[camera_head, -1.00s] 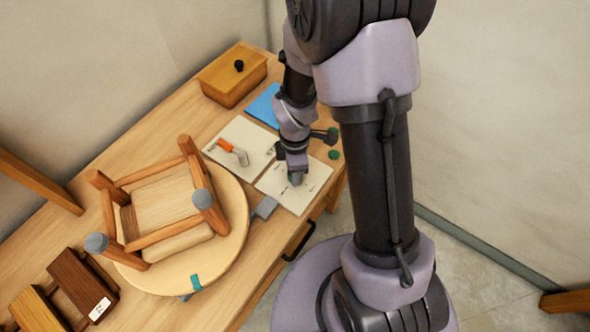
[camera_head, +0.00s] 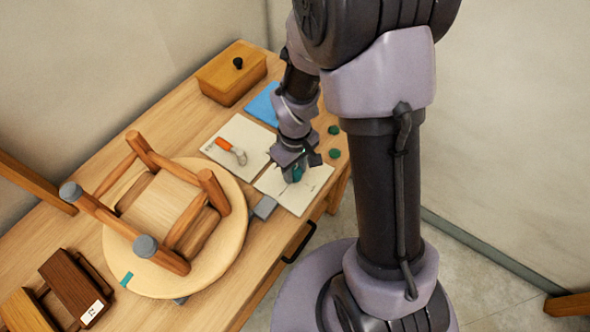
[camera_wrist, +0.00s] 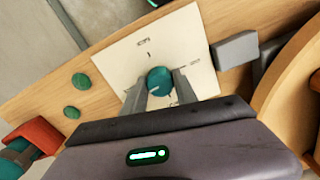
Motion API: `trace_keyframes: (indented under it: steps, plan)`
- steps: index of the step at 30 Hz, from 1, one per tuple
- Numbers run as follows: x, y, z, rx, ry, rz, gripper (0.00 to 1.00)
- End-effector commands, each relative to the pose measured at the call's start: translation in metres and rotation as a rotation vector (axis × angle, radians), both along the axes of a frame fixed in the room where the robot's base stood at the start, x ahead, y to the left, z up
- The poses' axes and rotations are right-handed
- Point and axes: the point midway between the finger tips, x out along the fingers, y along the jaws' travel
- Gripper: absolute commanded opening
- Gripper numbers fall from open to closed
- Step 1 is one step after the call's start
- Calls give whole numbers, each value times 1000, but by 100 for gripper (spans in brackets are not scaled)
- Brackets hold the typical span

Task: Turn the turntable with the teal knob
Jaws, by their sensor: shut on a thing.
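The round wooden turntable (camera_head: 240,225) lies on the bench with an upturned wooden stool (camera_head: 160,204) on it. A teal mark (camera_head: 127,279) sits on the turntable's near-left rim. Two of the stool's leg ends in view carry grey caps. The teal knob (camera_wrist: 160,79) stands on a white card with small printed marks; it also shows under my gripper (camera_head: 294,171) in the head view. In the wrist view my gripper (camera_wrist: 160,90) has its two fingers on either side of the knob, shut on it. A pale pointer line shows on the knob's top.
A second card (camera_head: 226,136) bears an orange-handled tool (camera_head: 229,149). A blue pad (camera_head: 264,104) and a wooden box (camera_head: 231,75) with a black knob lie further back. Two green buttons (camera_head: 334,142) sit near the edge. A grey block (camera_head: 265,207) stands beside the turntable. Brown blocks (camera_head: 75,285) lie front left.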

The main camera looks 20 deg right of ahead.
Motion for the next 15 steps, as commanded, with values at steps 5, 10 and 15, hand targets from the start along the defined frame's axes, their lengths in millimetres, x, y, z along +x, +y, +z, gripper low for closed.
trace_keyframes:
  steps: [5,10,15]
  plan:
    - [1,0,-1,0,-2,-162,0]
    - [1,0,-1,1,-2,-324,0]
    - [1,1,-1,1,-2,-486,0]
